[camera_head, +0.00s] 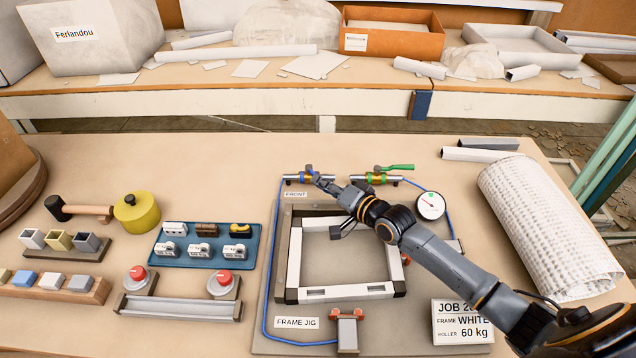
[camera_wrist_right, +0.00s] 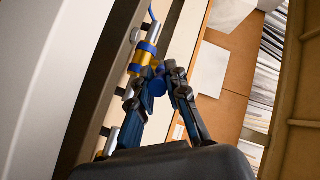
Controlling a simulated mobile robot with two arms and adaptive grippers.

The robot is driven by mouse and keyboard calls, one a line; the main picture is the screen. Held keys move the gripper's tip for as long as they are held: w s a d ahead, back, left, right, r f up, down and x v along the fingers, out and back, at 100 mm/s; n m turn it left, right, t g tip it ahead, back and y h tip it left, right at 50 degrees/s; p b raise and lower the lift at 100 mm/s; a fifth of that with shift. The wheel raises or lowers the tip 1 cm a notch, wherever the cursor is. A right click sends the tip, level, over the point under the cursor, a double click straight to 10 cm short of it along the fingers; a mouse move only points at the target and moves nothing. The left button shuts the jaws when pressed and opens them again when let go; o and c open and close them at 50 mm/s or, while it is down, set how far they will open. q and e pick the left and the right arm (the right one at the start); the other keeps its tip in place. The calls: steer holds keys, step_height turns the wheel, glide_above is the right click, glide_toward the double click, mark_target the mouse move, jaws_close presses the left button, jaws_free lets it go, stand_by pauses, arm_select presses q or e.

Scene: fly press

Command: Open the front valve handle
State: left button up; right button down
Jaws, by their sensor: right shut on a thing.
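The front valve (camera_head: 303,178) sits on the blue hose at the back left of the frame jig, behind the FRONT label (camera_head: 295,194). It has a brass body with blue bands and also shows in the right wrist view (camera_wrist_right: 146,58). Its blue handle (camera_wrist_right: 157,87) lies between the fingers of my right gripper (camera_head: 322,182), which is shut on it; the fingers also show in the wrist view (camera_wrist_right: 163,82) and partly hide the handle. A second valve with a green handle (camera_head: 397,167) stands to the right. My left gripper is out of view.
The frame jig (camera_head: 268,290) holds a white and black frame (camera_head: 293,262) below my right arm. A pressure gauge (camera_head: 431,205) and a white mesh roll (camera_head: 545,225) are to the right. A blue tray (camera_head: 188,259) lies left. Bare table lies behind the valves.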

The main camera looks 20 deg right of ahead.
steer(key=shift+d+f, duration=0.1)
steer(key=shift+d, duration=0.05)
steer(key=c, duration=1.6)
jaws_free()
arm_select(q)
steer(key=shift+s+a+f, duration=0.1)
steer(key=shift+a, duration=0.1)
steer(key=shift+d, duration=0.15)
arm_select(e)
steer(key=v, duration=1.2)
steer(key=shift+w+d, duration=0.1)
steer(key=shift+c, duration=0.2)
